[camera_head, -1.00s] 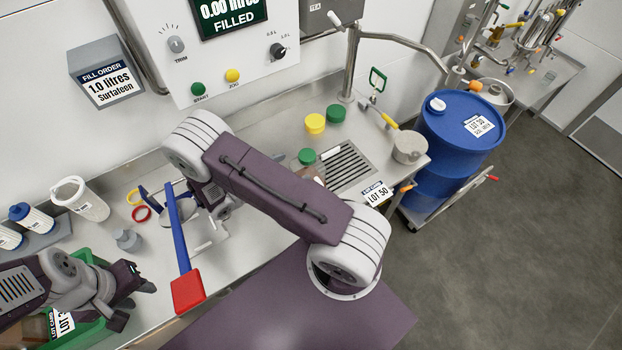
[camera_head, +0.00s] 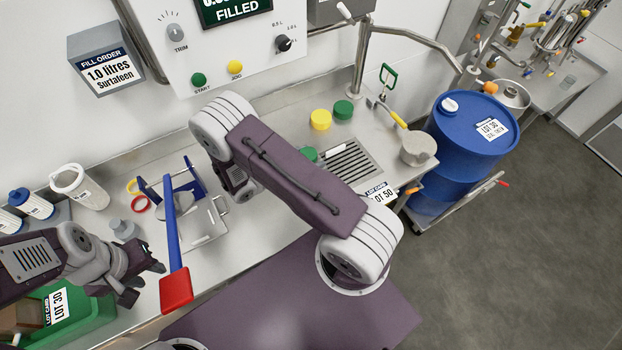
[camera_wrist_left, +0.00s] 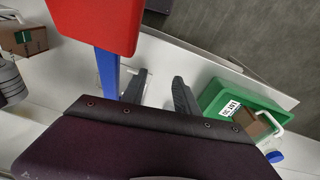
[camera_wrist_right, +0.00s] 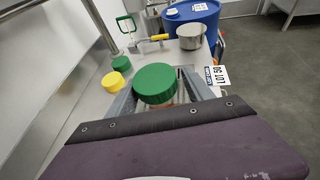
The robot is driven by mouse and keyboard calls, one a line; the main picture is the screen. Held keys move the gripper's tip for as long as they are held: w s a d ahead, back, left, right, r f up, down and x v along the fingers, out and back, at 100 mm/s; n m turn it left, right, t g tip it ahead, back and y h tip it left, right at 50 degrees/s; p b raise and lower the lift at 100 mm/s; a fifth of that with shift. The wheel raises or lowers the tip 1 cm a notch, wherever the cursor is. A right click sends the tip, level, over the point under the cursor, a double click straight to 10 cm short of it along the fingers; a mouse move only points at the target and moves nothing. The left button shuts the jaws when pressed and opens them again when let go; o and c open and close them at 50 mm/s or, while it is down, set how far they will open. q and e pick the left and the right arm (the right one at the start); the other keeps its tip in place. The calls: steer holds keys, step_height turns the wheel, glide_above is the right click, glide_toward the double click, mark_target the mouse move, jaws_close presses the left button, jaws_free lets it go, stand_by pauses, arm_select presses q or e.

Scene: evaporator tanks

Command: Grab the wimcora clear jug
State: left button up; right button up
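A clear, whitish jug with an open top and a label (camera_head: 80,187) stands on the steel bench at the left in the head view; its label is too small to read. My left gripper (camera_head: 142,280) is below and right of it, apart from it. In the left wrist view its two fingers (camera_wrist_left: 160,92) are spread with nothing between them. My right gripper is hidden behind my arm in the head view. In the right wrist view its fingers (camera_wrist_right: 157,100) are apart, with a green lid (camera_wrist_right: 155,84) showing between and beyond them; I cannot tell whether they touch it.
A blue stand with a red-ended lever (camera_head: 176,291) rises between my arms. A green crate (camera_head: 98,312) is under my left gripper. White bottles with blue caps (camera_head: 33,204) stand left of the jug. A grey bottle (camera_head: 123,230) and rings (camera_head: 140,204) lie nearby. A blue drum (camera_head: 455,160) is right.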

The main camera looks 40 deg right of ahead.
steer(key=shift+f, duration=0.1)
steer(key=c, duration=0.5)
steer(key=shift+s+d+f, duration=0.1)
jaws_close()
